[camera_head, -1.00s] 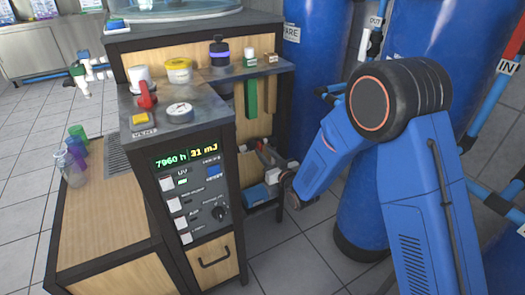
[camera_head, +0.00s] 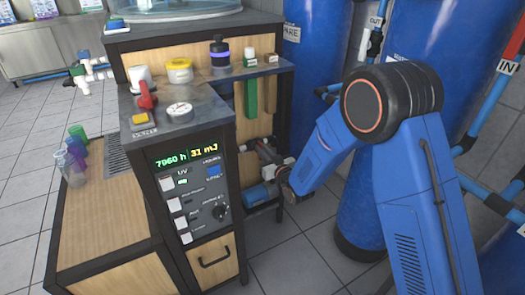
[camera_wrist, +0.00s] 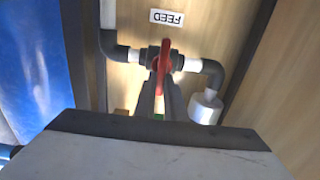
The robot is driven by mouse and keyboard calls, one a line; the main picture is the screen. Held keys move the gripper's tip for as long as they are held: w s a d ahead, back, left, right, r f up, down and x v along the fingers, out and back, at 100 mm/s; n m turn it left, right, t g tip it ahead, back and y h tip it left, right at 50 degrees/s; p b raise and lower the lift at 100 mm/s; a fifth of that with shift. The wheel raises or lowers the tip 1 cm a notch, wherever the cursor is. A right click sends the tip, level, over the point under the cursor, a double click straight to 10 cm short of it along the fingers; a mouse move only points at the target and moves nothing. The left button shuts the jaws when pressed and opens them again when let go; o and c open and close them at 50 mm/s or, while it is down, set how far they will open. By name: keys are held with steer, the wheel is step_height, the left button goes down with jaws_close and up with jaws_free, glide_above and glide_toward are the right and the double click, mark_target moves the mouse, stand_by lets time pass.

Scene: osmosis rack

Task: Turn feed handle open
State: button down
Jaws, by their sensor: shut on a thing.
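The red feed handle (camera_wrist: 165,62) sits on a dark valve in the wrist view, below the upside-down FEED label (camera_wrist: 167,18). The handle runs up and down in that picture, across the sideways pipe. My gripper (camera_wrist: 160,88) is shut on the red handle, with a dark finger on either side of its near end. In the head view my forearm reaches down to the right side of the cabinet. There the gripper and handle are small and partly hidden, so I cannot make out the grip.
Dark elbows (camera_wrist: 212,74) and white pipe flank the valve, with a white cylinder (camera_wrist: 205,107) at the right. A blue tank (camera_wrist: 28,75) stands at the left. In the head view, the cabinet's control panel (camera_head: 192,195) and blue tanks are close to my arm.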

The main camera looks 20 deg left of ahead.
steer(key=shift+n, duration=0.3)
steer(key=n, duration=0.3)
steer(key=s+n, duration=0.1)
steer(key=n, duration=0.2)
steer(key=a+f+n, duration=0.1)
steer(key=n, duration=0.3)
steer(key=shift+s, duration=0.2)
steer(key=n, duration=0.3)
steer(key=shift+s+a+f+n, duration=0.1)
steer(key=shift+a+f+n, duration=0.05)
steer(key=shift+f+n, duration=0.3)
steer(key=shift+n, duration=0.75)
steer(key=shift+f+n, duration=0.15)
steer(key=shift+n, duration=0.75)
steer(key=c, duration=1.8)
jaws_free()
steer(key=shift+s, duration=0.1)
